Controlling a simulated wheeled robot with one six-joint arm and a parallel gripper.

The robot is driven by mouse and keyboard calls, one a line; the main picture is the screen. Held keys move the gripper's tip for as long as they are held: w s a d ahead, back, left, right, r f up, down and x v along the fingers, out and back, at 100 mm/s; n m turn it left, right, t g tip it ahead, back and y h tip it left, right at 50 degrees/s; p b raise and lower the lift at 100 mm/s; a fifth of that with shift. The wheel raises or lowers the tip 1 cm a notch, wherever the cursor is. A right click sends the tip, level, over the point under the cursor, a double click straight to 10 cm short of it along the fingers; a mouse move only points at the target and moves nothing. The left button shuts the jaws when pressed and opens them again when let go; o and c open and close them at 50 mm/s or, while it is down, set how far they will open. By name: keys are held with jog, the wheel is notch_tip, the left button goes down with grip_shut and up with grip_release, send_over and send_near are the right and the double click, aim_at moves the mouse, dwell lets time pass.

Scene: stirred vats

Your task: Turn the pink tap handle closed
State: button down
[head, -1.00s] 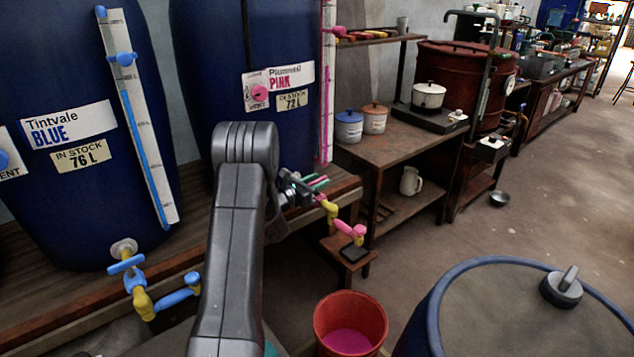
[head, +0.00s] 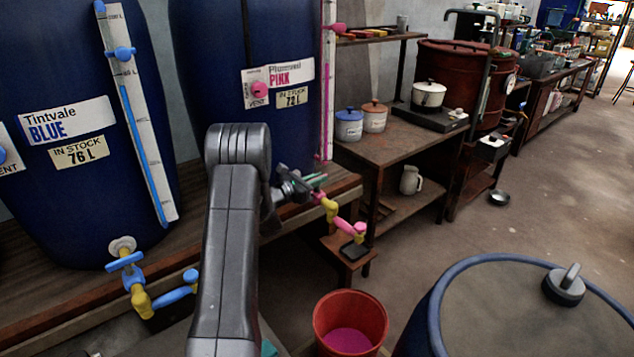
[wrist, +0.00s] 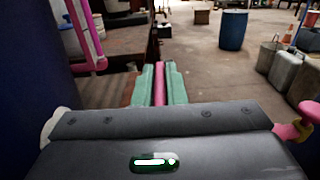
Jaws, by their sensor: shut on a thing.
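The pink tap sits low on the front of the blue vat labelled Plumwell PINK (head: 215,70). Its yellow body (head: 331,208) and pink spout (head: 350,230) show right of my gripper (head: 314,182) in the head view. In the wrist view, my gripper's green fingers (wrist: 160,88) are shut on the pink tap handle (wrist: 160,80), a narrow pink bar between them. The tap's pink end (wrist: 310,110) shows at the right of that view. My wrist hides the tap's joint to the vat.
A red bucket (head: 322,325) holding pink liquid (head: 348,341) stands on the floor. A blue drum (head: 440,310) is at front right. The blue vat's tap (head: 130,275) is at left. A small stool (head: 345,262) stands behind the pink spout.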

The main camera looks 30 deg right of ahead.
jog(key=c, duration=1.5)
grip_release()
jog(key=a, duration=0.9)
jog(key=s+a, duration=0.1)
jog(key=a, duration=0.3)
jog(key=shift+a, duration=0.4)
jog(key=d, duration=0.9)
jog(key=w+d, duration=0.1)
jog(key=d, duration=0.4)
jog(key=shift+a, duration=0.1)
